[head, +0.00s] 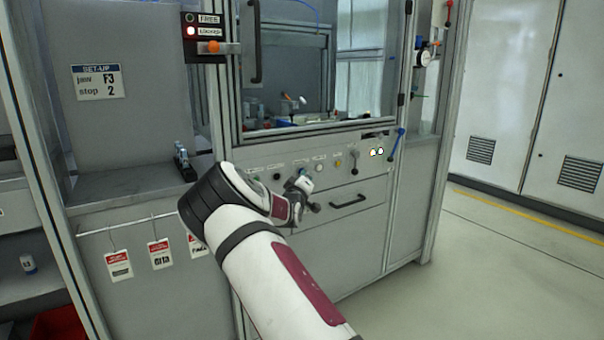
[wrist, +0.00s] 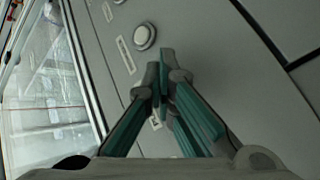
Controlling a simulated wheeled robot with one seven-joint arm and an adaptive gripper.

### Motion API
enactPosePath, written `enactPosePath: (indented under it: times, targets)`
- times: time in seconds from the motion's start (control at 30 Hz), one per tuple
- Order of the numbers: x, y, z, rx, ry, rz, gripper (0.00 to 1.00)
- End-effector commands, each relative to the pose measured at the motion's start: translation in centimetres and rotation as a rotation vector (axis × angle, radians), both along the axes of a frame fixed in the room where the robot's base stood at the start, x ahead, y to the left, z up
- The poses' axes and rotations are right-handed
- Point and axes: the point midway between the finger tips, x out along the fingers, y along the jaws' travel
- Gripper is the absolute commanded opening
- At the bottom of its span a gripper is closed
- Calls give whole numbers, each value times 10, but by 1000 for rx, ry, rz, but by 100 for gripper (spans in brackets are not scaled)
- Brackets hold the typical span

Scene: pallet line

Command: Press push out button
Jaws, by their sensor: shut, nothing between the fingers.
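My gripper (head: 304,184) is in front of this panel and partly covers the row. In the wrist view, my gripper (wrist: 163,85) is shut and empty, with its fingertips below a pale round button (wrist: 144,36) in the picture. Contact with the panel cannot be told.
A framed window (head: 290,70) is above the panel. A FREE/LOCKED indicator box (head: 203,37) is at upper left. Open floor (head: 490,270) lies to the right.

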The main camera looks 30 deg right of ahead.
Motion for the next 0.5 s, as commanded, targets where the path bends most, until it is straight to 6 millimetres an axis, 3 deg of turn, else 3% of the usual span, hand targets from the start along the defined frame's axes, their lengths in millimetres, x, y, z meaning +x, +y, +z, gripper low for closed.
enactPosePath:
  times: [0.5]
  targets:
    - [-11, 0, 0, 0, 0, 0, 0]
